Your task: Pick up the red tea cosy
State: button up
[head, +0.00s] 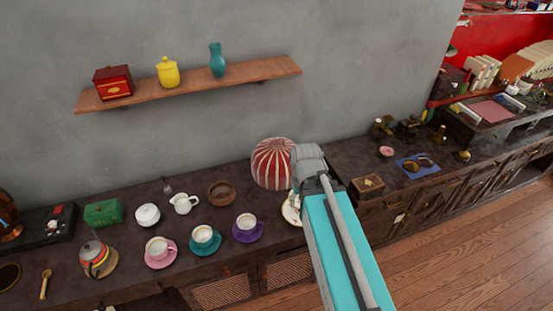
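The red tea cosy (271,164) has white stripes and a rounded dome shape. It shows in the head view near the back of the dark sideboard, close to the wall. My arm reaches in from the lower right, and its grey end (307,160) is at the cosy's right side in the picture, overlapping its edge. The fingers are hidden behind the wrist and the cosy, so I cannot tell whether they touch it or grip it. I also cannot tell whether the cosy rests on the sideboard or is raised.
A plate (291,209) shows partly behind my arm. A purple cup and saucer (247,228), a teal cup (203,237), a pink cup (160,252) and a brown bowl (221,192) stand left. A wooden box (367,186) stands right. A shelf (190,84) hangs above.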

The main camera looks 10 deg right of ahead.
aim_at(271, 165)
jog(key=u, duration=0.05)
jog(key=i, duration=0.9)
jog(key=z, duration=0.05)
